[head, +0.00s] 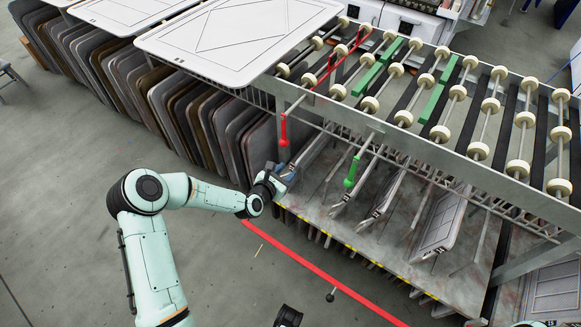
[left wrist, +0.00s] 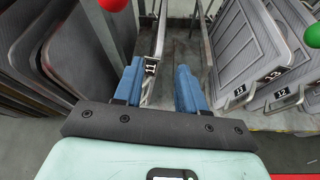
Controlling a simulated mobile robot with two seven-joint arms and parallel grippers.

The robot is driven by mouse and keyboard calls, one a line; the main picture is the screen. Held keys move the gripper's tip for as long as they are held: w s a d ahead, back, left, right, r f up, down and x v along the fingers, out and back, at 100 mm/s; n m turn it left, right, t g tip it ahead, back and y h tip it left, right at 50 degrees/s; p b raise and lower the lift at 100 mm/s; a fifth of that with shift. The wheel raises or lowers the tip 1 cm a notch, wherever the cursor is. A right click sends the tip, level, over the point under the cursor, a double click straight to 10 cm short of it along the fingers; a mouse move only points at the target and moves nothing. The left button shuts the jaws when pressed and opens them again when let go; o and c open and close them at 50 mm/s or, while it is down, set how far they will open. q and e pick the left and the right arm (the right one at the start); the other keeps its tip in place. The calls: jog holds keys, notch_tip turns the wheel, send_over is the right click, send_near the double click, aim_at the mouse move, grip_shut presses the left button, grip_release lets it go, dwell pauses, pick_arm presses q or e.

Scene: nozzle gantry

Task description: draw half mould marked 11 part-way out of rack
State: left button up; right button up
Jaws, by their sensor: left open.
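The half mould marked 11 (left wrist: 150,68) stands on edge in the rack, its number tag and thin front end facing me in the left wrist view. My left gripper (left wrist: 160,88) is open, with its two blue fingers pointing into the rack. The tag is between the fingers, close to the left one; I cannot tell whether they touch. In the head view the left gripper (head: 286,174) is at the rack's front left, and partly hides this mould. The rack's grey shelf (head: 400,250) has a yellow-marked front edge.
Other numbered moulds, one marked 13 (left wrist: 222,60), lean to the right. Grey and brown panels (head: 190,105) stand packed at left. A roller conveyor (head: 430,90) spans above the rack, with a red-tipped lever (head: 283,130) and a green-tipped lever (head: 351,172) hanging close by.

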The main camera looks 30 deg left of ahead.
aim_at(299, 160)
pick_arm(q)
jog(key=b+x, duration=0.2)
jog(key=x, duration=1.1)
jog(key=shift+b, duration=0.35)
pick_arm(e)
jog(key=shift+t+h, duration=0.3)
jog(key=shift+t, duration=0.4)
jog(key=w+f, duration=0.1)
jog(key=w+d+f, duration=0.1)
jog(key=w+f, duration=0.1)
jog(key=shift+w+d+f, duration=0.15)
jog(key=shift+w+d, duration=0.1)
jog(key=shift+w, duration=0.1)
pick_arm(q)
grip_shut()
